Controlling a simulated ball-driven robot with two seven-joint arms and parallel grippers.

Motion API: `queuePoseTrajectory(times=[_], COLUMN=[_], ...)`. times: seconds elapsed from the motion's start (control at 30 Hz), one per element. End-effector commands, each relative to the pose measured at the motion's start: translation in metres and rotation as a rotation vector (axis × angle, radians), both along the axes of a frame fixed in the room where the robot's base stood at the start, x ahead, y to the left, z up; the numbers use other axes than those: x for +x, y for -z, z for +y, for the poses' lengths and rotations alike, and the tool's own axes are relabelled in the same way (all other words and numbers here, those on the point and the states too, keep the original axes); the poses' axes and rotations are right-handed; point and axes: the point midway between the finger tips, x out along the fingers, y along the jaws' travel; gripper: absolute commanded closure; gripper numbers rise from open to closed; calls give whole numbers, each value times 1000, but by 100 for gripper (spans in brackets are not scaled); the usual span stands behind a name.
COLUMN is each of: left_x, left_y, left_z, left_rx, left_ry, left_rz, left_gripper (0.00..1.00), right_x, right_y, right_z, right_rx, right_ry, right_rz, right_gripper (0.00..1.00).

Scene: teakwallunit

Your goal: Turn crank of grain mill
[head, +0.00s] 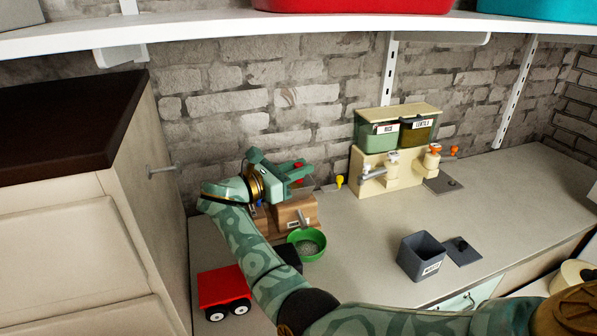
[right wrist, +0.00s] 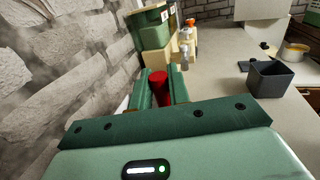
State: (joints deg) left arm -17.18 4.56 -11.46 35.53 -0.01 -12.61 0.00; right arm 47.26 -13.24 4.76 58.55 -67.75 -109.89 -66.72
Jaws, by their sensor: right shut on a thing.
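The wooden grain mill (head: 296,211) stands on the counter near the brick wall, partly hidden behind my right arm. A green bowl (head: 318,240) with pale contents sits at its front. My right gripper (head: 299,174) is above the mill, shut on the red crank knob (head: 298,168). In the right wrist view the red knob (right wrist: 158,84) sits between the two green fingers (right wrist: 161,90). The rest of the crank is hidden by the gripper. My left gripper is not in view.
A red toy truck (head: 224,285) is left of my arm. A cream dispenser (head: 388,170) with rice and lentils bins stands right of the mill. A grey open bin (head: 421,258) is at front right. A white shelf (head: 250,32) hangs above. A cabinet (head: 80,200) stands left.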

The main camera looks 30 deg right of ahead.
Motion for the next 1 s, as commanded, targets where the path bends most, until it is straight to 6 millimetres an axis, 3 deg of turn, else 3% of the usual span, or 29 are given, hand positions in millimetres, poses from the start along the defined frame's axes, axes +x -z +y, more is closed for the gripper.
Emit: queuePoseTrajectory(times=[0.27,0.3,0.37,0.83,1.0], left_x=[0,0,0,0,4], left_y=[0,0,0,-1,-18], left_z=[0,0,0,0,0], left_rx=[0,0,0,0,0], left_ry=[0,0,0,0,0], left_rz=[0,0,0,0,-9], left_gripper=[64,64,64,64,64], right_x=[0,0,0,0,-2], right_y=[-1,-1,-1,-1,-6], right_z=[0,0,0,0,-3], right_rx=[2,2,1,0,-1], right_ry=[-2,-2,-2,-3,-55], right_rz=[-2,-2,-2,-1,-1], right_gripper=[100,74,63,63,63])
